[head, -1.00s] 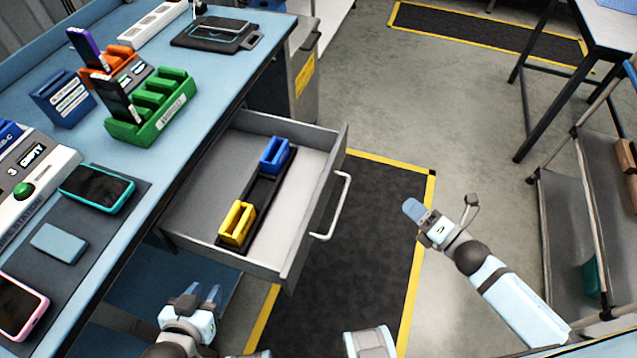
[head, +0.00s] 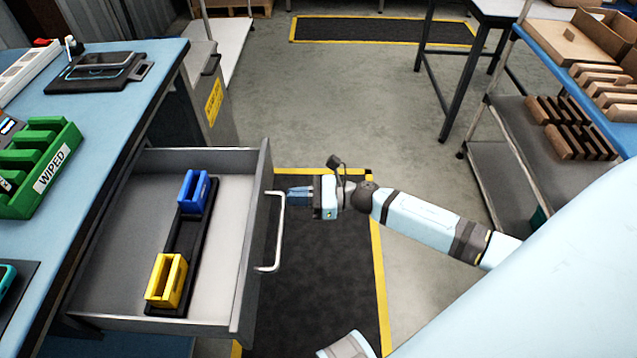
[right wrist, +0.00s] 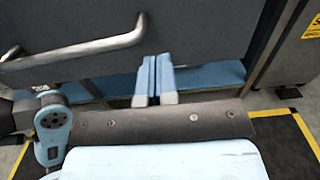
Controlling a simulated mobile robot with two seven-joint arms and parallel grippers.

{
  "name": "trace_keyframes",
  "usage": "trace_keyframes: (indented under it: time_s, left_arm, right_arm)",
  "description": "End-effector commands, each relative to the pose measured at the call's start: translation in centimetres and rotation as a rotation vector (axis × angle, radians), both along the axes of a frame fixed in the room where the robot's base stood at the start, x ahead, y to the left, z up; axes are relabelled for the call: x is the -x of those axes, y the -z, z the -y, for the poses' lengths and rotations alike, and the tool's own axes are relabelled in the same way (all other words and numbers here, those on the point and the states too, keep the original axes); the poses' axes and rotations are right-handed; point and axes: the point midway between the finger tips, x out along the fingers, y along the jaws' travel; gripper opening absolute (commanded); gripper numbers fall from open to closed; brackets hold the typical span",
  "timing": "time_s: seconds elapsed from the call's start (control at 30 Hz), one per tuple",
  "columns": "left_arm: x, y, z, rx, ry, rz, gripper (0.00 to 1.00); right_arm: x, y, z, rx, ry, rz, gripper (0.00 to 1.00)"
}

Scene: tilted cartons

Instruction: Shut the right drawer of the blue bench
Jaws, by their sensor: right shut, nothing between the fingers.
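The right drawer (head: 225,230) of the blue bench (head: 120,105) stands pulled out, open toward the right. Its grey front (head: 250,240) carries a silver bar handle (head: 278,240). My right gripper (head: 290,195) is shut and empty, its fingers pointing at the drawer front near the handle's far end. In the right wrist view, the shut fingers (right wrist: 156,75) are beside the right end of the handle (right wrist: 80,48), in front of the grey drawer front (right wrist: 200,35). I cannot tell whether they touch it. My left gripper is not in view.
The drawer holds a black tray (head: 187,235) with a blue holder (head: 193,190) and a yellow holder (head: 166,282). A grey bin (head: 210,95) stands beyond the drawer. A cart with wooden parts (head: 572,128) is at right. Floor around the black mat (head: 320,260) is free.

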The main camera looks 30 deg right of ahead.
Motion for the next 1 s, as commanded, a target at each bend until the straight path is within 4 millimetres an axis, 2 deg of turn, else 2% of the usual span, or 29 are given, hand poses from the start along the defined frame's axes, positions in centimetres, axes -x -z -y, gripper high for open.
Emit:
trace_keyframes:
  time_s: [0.1,0.3,0.77,1.0]
  left_arm:
    - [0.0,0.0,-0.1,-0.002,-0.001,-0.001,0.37]
    - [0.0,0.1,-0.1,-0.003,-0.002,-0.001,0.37]
    - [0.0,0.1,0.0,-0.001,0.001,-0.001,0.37]
    - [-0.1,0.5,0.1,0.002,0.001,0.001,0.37]
  right_arm:
    - [-1.2,-0.1,-1.7,-0.002,0.000,0.000,0.00]
    - [-2.2,0.0,-3.3,-0.001,0.001,-0.001,0.00]
    - [-2.4,0.0,-3.6,-0.001,0.001,-0.001,0.00]
    - [-3.5,0.1,-5.1,-0.003,0.001,-0.001,0.00]
